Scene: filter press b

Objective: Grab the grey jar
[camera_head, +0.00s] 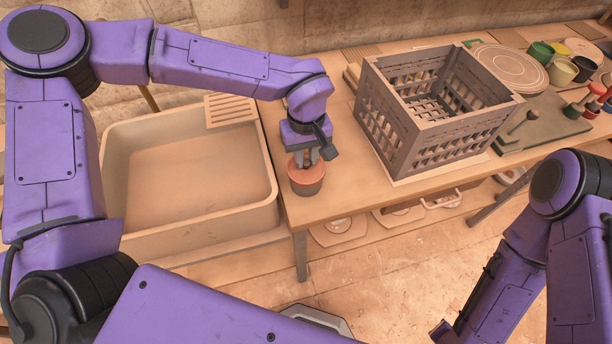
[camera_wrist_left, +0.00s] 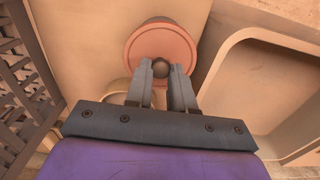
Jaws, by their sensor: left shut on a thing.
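The grey jar (camera_head: 307,188) stands upright on the wooden table, close to its front edge and just right of the sink. It has a flat reddish lid with a dark round knob. My left gripper (camera_head: 313,158) comes down on it from above. In the left wrist view, the two fingers of the left gripper (camera_wrist_left: 161,72) are shut on the knob (camera_wrist_left: 160,67) at the middle of the lid (camera_wrist_left: 146,45). The jar's body is mostly hidden under the lid there. My right arm shows at the right of the head view, but its fingers are not visible.
A beige sink (camera_head: 118,190) lies left of the jar. A grey slatted crate (camera_head: 400,130) stands to its right on the table. Farther right are a round board (camera_head: 507,66), several cups and a dark green board (camera_head: 545,125). A narrow bare strip of table separates jar and crate.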

